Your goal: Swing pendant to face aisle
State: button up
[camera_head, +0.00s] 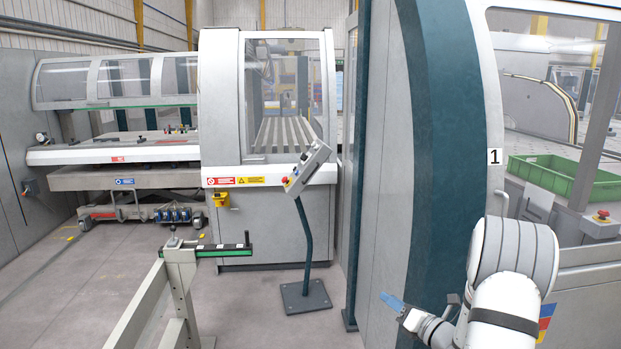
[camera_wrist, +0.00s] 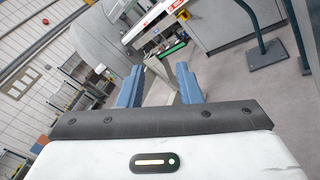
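The pendant (camera_head: 307,167) is a grey control box with a red button. It sits tilted on top of a bent dark teal post (camera_head: 307,240) with a square floor plate (camera_head: 305,296). A dark post and floor plate (camera_wrist: 262,56) show there at upper right.
A machine cabinet (camera_head: 268,220) with a window stands behind the pendant. A grey rail stand (camera_head: 180,270) with a green-edged arm is at front left. A large teal machine column (camera_head: 445,130) rises close to my arm. A green crate (camera_head: 560,178) is at right. Floor between stand and post is clear.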

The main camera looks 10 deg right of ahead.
aim_at(320, 153)
jog(key=i, duration=2.2)
jog(key=u, duration=0.45)
jog(key=i, duration=1.25)
jog(key=z, duration=0.7)
